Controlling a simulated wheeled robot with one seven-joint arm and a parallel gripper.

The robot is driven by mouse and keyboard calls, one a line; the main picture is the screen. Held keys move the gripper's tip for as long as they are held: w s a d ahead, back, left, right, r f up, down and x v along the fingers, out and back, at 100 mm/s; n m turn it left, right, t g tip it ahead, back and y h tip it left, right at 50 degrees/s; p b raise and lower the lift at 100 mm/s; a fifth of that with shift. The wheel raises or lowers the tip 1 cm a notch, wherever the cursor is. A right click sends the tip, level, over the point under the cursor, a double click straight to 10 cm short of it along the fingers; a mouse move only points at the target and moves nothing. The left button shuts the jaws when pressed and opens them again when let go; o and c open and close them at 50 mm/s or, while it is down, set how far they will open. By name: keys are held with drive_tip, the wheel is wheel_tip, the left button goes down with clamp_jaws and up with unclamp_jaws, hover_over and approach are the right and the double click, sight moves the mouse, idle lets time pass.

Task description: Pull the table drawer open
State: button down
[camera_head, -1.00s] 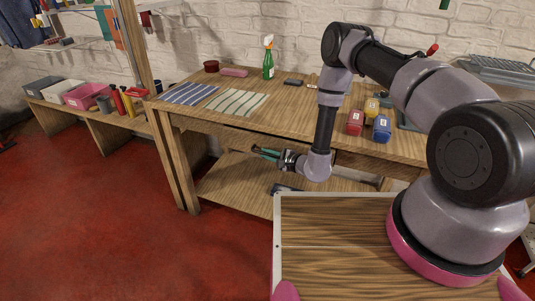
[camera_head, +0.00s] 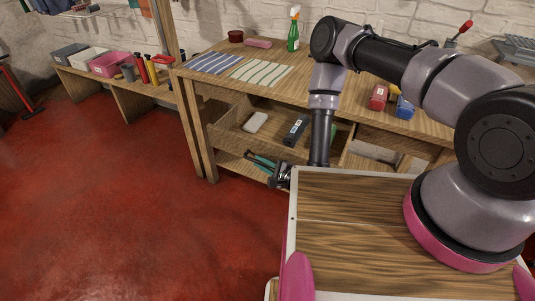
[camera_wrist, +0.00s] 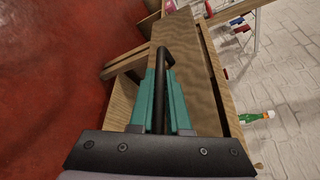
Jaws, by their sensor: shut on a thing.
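The wooden table drawer (camera_head: 235,137) stands pulled out from under the tabletop, with its inside showing in the head view. A pale block (camera_head: 255,122) and a dark item (camera_head: 296,130) lie in it. In the wrist view the drawer's wooden front (camera_wrist: 190,50) runs up the middle. Its black bar handle (camera_wrist: 161,85) lies between the teal fingers of my gripper (camera_wrist: 163,105), which is shut on it. In the head view my gripper (camera_head: 262,161) is at the drawer's front; the handle is hard to make out there.
The wooden workbench (camera_head: 310,95) carries a green spray bottle (camera_head: 293,30), striped strips and red and blue containers. A low bench (camera_head: 115,88) with bins stands at the left. The red floor (camera_head: 130,200) in front is clear.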

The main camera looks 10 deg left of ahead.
drive_tip(key=shift+s+a+f, duration=0.1)
drive_tip(key=shift+s+a, duration=0.1)
drive_tip(key=shift+s, duration=0.55)
drive_tip(key=c, duration=0.9)
unclamp_jaws()
drive_tip(key=v, duration=0.7)
drive_tip(key=shift+s+d, duration=0.15)
drive_tip(key=shift+d, duration=0.05)
drive_tip(key=shift+a, duration=0.1)
